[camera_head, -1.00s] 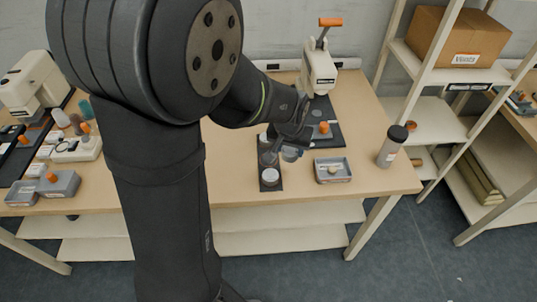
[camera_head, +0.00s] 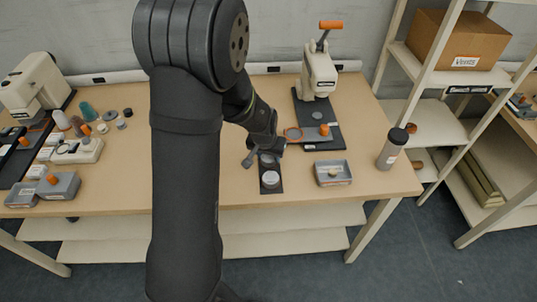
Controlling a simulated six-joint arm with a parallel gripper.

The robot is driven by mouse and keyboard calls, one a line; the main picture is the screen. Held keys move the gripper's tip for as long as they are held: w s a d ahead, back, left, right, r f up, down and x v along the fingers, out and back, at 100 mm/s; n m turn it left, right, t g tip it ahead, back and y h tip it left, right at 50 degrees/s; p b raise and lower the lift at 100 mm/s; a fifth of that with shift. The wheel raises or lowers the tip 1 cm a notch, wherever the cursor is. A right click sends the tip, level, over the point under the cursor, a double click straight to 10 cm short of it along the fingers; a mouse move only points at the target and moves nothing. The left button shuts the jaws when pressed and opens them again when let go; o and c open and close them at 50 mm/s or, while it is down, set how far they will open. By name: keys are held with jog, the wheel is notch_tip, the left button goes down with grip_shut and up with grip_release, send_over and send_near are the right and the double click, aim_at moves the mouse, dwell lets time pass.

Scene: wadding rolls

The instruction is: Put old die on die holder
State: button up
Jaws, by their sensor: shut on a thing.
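The die holder (camera_head: 272,183) is a dark narrow strip on the table in front of the press. A pale round disc (camera_head: 270,178) sits at its near end, and a darker round shape shows farther up the strip. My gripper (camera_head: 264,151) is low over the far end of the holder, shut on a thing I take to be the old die. The fingers and wrist mostly hide that thing, so I cannot tell whether it touches the holder.
A cream hand press (camera_head: 319,72) with an orange handle stands behind on a dark base. A grey tray (camera_head: 333,183) and a bottle (camera_head: 392,148) stand right. Small tools crowd the left; bare table lies between.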

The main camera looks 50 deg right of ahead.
jog(key=o, duration=1.2)
jog(key=shift+f, duration=0.1)
jog(key=v, duration=1.2)
jog(key=x, duration=1.2)
jog(key=shift+r, duration=0.2)
